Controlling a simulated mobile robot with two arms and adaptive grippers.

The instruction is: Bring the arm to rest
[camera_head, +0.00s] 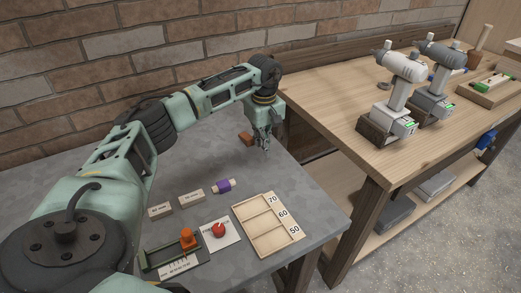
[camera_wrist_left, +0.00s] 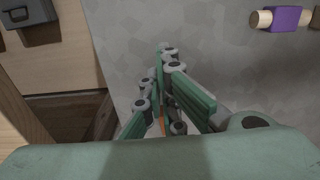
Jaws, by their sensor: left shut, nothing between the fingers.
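My left arm (camera_head: 140,140) reaches in from the left over the grey table and bends down at the wrist. My left gripper (camera_head: 266,147) points down above the table's far right part, near its edge, with nothing held. In the left wrist view its fingers (camera_wrist_left: 165,118) are together over the grey surface. A small brown block (camera_head: 246,138) sits just left of the gripper in the head view. My right gripper is in neither view.
The grey table (camera_head: 310,190) holds a purple-banded roll (camera_head: 224,186), two labelled blocks, a red ball (camera_head: 218,230) on a white card, an orange-topped gauge (camera_head: 188,240) and a wooden tray (camera_head: 262,250). A wooden bench (camera_head: 340,85) with two drills stands right. A brick wall is behind.

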